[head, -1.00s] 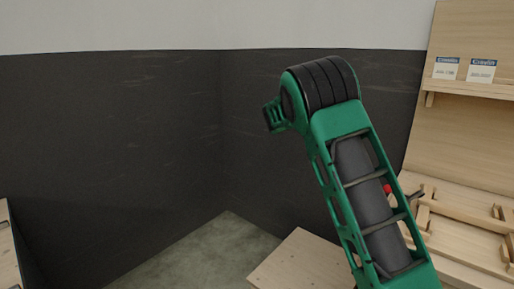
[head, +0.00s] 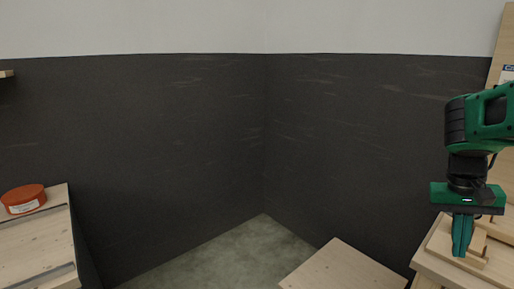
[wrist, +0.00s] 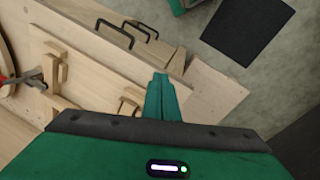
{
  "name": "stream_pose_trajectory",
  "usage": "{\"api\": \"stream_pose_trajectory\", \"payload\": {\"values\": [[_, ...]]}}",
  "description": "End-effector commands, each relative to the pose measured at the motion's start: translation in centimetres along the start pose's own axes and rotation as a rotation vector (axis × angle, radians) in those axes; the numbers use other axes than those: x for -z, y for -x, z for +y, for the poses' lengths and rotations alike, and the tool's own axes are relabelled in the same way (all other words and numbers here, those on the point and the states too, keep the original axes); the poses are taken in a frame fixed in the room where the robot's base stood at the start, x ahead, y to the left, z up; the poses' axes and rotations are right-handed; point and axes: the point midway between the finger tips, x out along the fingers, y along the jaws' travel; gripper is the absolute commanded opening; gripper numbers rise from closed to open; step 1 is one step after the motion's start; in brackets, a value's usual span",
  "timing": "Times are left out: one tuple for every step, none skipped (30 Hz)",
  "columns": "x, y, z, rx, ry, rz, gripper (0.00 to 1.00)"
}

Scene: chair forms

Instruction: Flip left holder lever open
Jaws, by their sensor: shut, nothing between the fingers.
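My green gripper (head: 462,250) is at the right of the head view, pointing down over a wooden fixture (head: 438,240) on a bench; its fingers are together and empty. In the wrist view the shut fingers (wrist: 161,82) reach over the bench. A small wooden piece (wrist: 131,101) sits just left of the fingers, and another wooden block piece (wrist: 56,74) stands farther left on a flat board (wrist: 85,70). I cannot tell for sure which of these is the left holder lever. Whether the fingers touch anything is unclear.
Black U-shaped handles (wrist: 115,33) stand on the wood beyond the fingers. A red-handled tool (wrist: 5,78) lies at the wrist view's left edge. A lower wooden surface (head: 345,267) and a left bench with a red tin (head: 23,198) flank open floor (head: 225,250).

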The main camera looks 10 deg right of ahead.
Motion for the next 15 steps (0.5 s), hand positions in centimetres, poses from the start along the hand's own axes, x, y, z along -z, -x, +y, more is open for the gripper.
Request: {"api": "stream_pose_trajectory", "payload": {"values": [[-2.1, -0.4, 0.0, 0.036, 0.007, -0.004, 0.0], [-3.2, -0.6, -0.1, 0.056, 0.013, -0.008, 0.0], [-4.7, -0.9, -0.3, 0.082, 0.022, -0.011, 0.0], [-5.8, -1.2, -0.6, 0.1, 0.028, -0.014, 0.0], [-6.8, -1.4, -0.7, 0.117, 0.034, -0.015, 0.0], [-8.2, -1.7, -1.0, 0.139, 0.041, -0.018, 0.0], [-9.1, -1.9, -1.2, 0.153, 0.047, -0.02, 0.0], [-9.9, -2.1, -1.5, 0.166, 0.053, -0.023, 0.0], [-10.9, -2.3, -1.7, 0.18, 0.059, -0.025, 0.0], [-11.5, -2.5, -1.9, 0.189, 0.062, -0.026, 0.0], [-12.1, -2.6, -2.1, 0.197, 0.066, -0.027, 0.0], [-12.7, -2.8, -2.3, 0.206, 0.071, -0.029, 0.0], [-13.0, -2.8, -2.4, 0.211, 0.073, -0.03, 0.0], [-13.2, -2.9, -2.5, 0.215, 0.076, -0.03, 0.0], [-13.5, -3.0, -2.6, 0.218, 0.077, -0.032, 0.0]]}}
